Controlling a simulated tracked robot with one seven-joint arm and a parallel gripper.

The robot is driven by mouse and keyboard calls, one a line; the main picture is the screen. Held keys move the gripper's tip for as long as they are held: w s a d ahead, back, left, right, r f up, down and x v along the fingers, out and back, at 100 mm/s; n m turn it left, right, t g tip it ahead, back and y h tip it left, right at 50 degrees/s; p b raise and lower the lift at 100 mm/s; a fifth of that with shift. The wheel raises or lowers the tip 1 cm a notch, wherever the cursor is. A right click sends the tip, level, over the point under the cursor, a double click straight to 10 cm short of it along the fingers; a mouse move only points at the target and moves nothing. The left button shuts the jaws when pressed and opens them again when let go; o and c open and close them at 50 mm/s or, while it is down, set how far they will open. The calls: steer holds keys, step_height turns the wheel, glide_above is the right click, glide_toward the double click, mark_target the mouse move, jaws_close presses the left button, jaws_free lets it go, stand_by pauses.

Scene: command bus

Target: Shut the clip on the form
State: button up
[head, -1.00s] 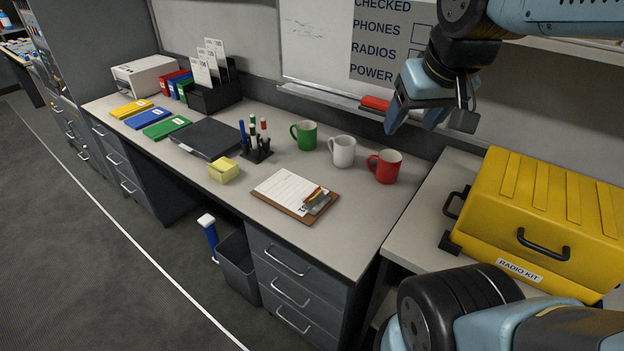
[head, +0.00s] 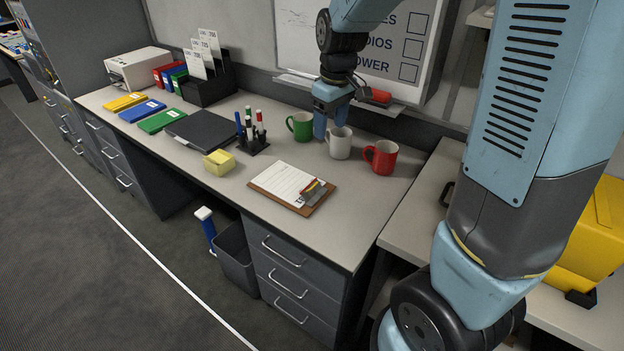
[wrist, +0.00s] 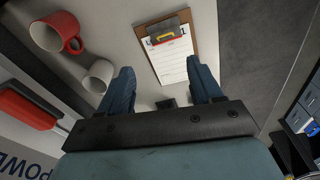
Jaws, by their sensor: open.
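A brown clipboard (head: 262,188) lies flat on the desk near its front edge, with a white form (head: 283,184) on it. A dark metal clip (head: 312,197) with a red and yellow part sits at the board's right end. In the wrist view the clip (wrist: 165,32) shows at the top, at the far end of the form (wrist: 176,62). I cannot tell surely how far the clip stands open. My gripper (head: 330,122) is open and empty, high above the desk by the mugs. In the wrist view its fingers (wrist: 160,66) are spread, apart from the clipboard.
A white mug (head: 340,145), a red mug (head: 380,158) and a green mug (head: 301,126) stand behind the clipboard. Desk space right of the clipboard is clear. A yellow case (head: 597,235) stands at the right.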

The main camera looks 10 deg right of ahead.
steer(key=n+g, duration=0.1)
steer(key=n, duration=0.1)
glide_toward(314, 185)
steer(key=shift+h, duration=0.3)
steer(key=f, duration=0.7)
steer(key=shift+a+f, duration=0.2)
steer(key=shift+f, duration=0.15)
